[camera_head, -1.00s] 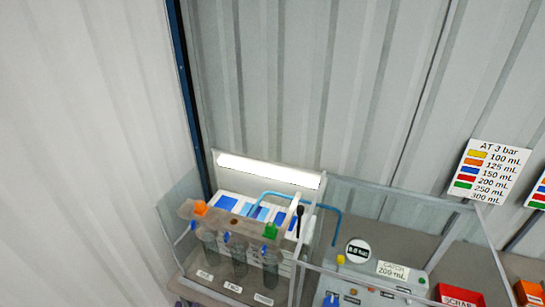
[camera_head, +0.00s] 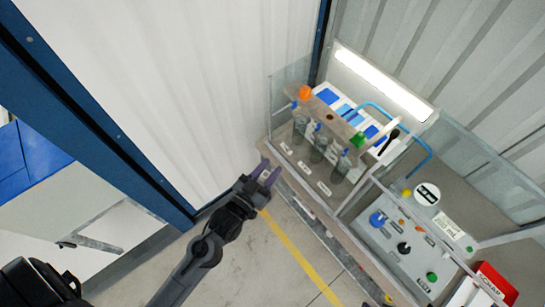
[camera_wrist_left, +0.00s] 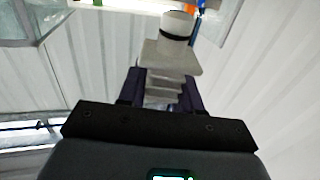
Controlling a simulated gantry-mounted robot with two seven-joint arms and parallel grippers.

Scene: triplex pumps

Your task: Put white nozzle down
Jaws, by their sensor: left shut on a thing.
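My left gripper (camera_head: 268,174) is in the lower middle of the head view, in front of the left end of the pump bench. In the left wrist view its dark fingers (camera_wrist_left: 160,88) are shut on the white nozzle (camera_wrist_left: 177,27), a pale cylinder with a dark band on a wider pale base. The nozzle is too small to make out in the head view. An orange nozzle (camera_head: 304,92) and a green nozzle (camera_head: 358,139) sit on the bench's rail (camera_head: 331,114). My right gripper is not in view.
Several clear cylinders (camera_head: 318,150) stand below the rail, behind the bench's front edge. A control panel with knobs (camera_head: 404,247) and a red scrap bin (camera_head: 494,281) lie to the right. A blue post (camera_head: 100,125) stands at left. Floor with a yellow line (camera_head: 300,258) is clear.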

